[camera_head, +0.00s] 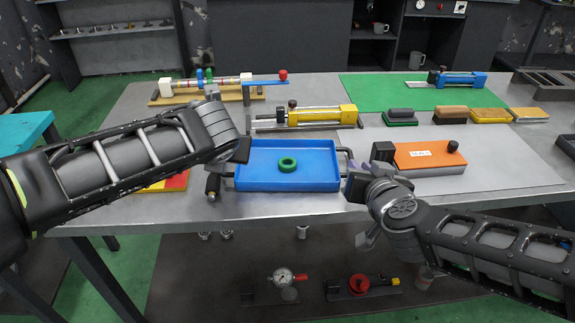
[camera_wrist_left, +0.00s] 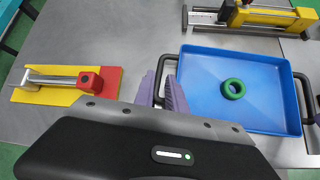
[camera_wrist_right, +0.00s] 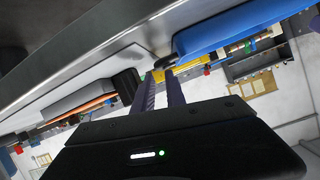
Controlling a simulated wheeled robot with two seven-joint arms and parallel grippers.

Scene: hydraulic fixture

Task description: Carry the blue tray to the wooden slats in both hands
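The blue tray (camera_head: 262,183) lies flat on the grey table, a green ring (camera_head: 287,164) inside it. Black bar handles stick out at its left and right ends. My left gripper (camera_head: 222,178) is at the left handle; its purple fingers (camera_wrist_left: 163,90) are close together there in the left wrist view. My right gripper (camera_head: 358,173) is at the right handle, fingers (camera_wrist_right: 160,82) a small gap apart. Whether either grips its bar is unclear. Wood-coloured strips (camera_head: 160,101) lie under a long fixture at the back left; I cannot tell whether these are the slats.
A yellow cylinder fixture (camera_head: 320,117) stands just behind the tray. An orange block (camera_head: 428,156) is right of it, and a red and yellow plate (camera_wrist_left: 60,88) left. Several brushes and blocks (camera_head: 450,115) line the right, before a green mat (camera_head: 375,90).

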